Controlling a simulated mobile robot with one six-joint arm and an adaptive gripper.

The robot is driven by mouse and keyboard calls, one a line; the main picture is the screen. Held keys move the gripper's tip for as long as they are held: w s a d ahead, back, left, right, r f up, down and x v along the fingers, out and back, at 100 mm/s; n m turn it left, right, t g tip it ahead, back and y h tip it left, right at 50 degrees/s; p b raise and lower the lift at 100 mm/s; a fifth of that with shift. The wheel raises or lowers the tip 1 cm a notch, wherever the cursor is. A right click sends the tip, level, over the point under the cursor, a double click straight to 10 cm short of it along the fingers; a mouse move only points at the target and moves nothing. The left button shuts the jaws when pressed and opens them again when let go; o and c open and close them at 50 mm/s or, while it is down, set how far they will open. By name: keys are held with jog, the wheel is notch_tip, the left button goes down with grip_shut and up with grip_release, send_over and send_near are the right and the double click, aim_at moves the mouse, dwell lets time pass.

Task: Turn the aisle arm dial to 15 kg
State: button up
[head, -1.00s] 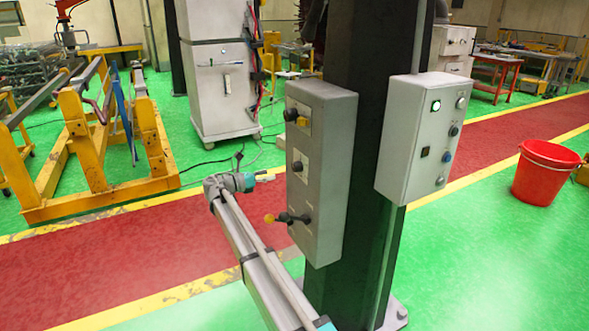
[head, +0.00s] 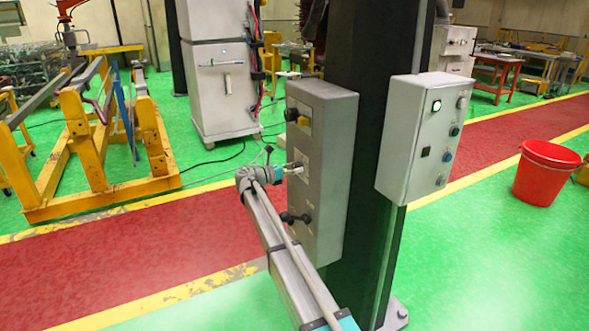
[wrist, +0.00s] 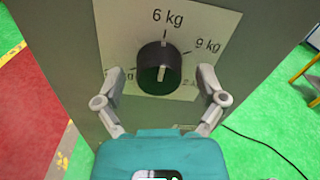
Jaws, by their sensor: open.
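A round black dial (wrist: 160,68) with a white mark on its face sits on a white scale plate (wrist: 200,25) in the wrist view. The plate reads 6 kg above the dial and 9 kg at upper right; a label at left is partly covered. I cannot tell which way the mark points. My gripper (wrist: 160,80) is open, one finger on each side of the dial; contact is unclear. In the head view my gripper (head: 292,169) is at the middle control of the grey box (head: 325,170), and largely hides its dial. No 15 kg label is visible.
The grey box also carries an upper knob (head: 291,114) and a lower black control (head: 296,219), partly behind my arm. A second control box (head: 405,150) with a lit button is on the dark column (head: 362,200). A red bucket (head: 544,175) stands at right.

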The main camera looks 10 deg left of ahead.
jog(key=c, duration=1.1)
jog(key=shift+a, duration=0.15)
jog(key=shift+c, duration=0.2)
